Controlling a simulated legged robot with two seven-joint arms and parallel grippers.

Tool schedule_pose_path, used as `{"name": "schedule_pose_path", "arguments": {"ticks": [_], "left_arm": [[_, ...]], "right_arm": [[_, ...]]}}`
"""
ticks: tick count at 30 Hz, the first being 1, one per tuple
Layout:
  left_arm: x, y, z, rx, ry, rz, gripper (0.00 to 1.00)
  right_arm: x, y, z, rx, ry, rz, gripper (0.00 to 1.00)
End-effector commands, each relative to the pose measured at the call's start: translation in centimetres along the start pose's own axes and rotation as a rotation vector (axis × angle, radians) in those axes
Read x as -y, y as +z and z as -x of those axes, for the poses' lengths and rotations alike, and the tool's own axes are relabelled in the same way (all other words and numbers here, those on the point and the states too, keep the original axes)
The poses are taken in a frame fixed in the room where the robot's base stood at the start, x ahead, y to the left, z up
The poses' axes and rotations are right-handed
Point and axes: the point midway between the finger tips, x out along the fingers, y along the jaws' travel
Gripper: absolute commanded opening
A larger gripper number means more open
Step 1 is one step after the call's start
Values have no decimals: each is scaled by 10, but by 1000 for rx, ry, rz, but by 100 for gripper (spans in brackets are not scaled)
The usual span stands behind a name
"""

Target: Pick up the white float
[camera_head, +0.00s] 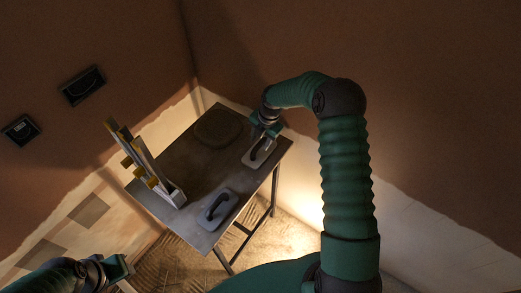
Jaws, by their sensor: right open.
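A pale float (256,160) with a dark handle, which looks like the white one, lies near the right corner of the dark table (190,165). My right gripper (264,138) is open, pointing down right over this float's handle. It hides part of the float, and I cannot tell whether the fingers touch the handle. A second, greyer float (231,203) with a dark handle lies nearer on the table. My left gripper (121,270) is low at the left, away from the table; its jaws are too unclear to read.
A rack (174,194) holding upright tools with yellowish parts stands on the table's left side. A dark rounded flat thing (218,127) lies at the back. Brown walls meet behind the table, with two dark boxes (82,86) on the left wall. The table's middle is clear.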

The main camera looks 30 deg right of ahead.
Motion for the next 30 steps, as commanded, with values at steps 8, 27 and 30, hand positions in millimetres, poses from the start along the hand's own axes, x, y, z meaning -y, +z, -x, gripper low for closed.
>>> {"name": "schedule_pose_path", "arguments": {"ticks": [8,27,30], "left_arm": [[0,-2,9,0,0,1,36],[0,-2,9,0,0,0,36],[0,-2,9,0,0,1,36]], "right_arm": [[-1,0,-44,-2,-2,-1,45],[-1,0,-53,0,0,-1,0],[-1,0,-53,0,0,-1,0]]}}
